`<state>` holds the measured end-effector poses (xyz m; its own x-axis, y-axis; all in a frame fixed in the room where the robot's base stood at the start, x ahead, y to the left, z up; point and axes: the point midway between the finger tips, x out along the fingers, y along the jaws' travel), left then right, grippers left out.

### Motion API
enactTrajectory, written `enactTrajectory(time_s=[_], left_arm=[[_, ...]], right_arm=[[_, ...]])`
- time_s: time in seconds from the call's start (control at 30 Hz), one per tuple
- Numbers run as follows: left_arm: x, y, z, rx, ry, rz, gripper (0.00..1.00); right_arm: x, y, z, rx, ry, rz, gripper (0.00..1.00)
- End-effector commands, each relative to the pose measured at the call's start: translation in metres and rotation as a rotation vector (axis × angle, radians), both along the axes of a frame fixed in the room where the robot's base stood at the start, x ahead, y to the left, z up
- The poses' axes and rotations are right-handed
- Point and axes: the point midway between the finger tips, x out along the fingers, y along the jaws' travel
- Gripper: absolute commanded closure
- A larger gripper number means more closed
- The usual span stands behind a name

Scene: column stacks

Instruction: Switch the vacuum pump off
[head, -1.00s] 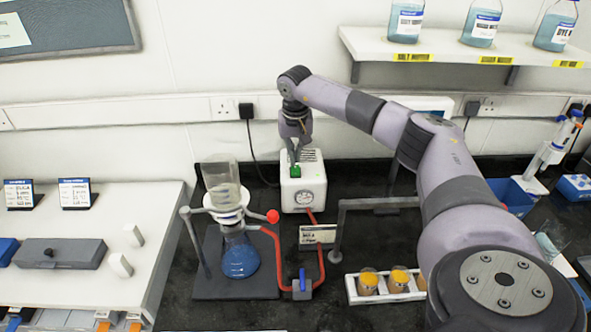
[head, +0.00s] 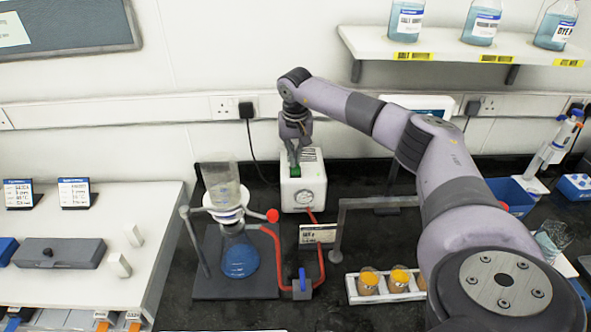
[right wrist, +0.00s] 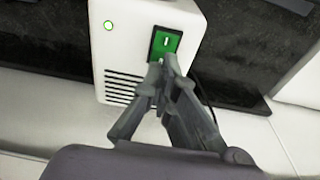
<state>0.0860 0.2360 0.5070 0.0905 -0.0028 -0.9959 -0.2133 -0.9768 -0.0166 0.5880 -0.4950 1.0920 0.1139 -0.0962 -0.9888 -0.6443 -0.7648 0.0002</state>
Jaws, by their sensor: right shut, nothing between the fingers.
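The vacuum pump (head: 303,188) is a white box with a round gauge on its front, standing on the dark bench against the wall. Its green rocker switch (right wrist: 166,43) is on the top, and a small green light (right wrist: 108,25) glows beside it in the right wrist view. My right gripper (head: 294,166) is shut and empty. In the head view the fingers partly cover the switch. My left gripper is not in view.
A filter funnel (head: 226,195) on a flask of blue liquid (head: 240,260) stands left of the pump, joined by red tubing (head: 321,270) with a blue-handled valve (head: 302,280). A rack of orange-topped jars (head: 385,287) is to the right. Bottles (head: 482,25) stand on the shelf above.

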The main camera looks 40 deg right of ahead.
Motion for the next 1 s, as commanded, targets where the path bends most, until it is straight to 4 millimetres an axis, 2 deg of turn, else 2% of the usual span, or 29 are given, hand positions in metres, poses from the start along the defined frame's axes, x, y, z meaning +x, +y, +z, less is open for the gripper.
enactTrajectory(time_s=[1.0], left_arm=[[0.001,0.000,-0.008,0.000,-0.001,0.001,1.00]], right_arm=[[0.000,0.000,-0.017,0.000,0.001,0.000,1.00]])
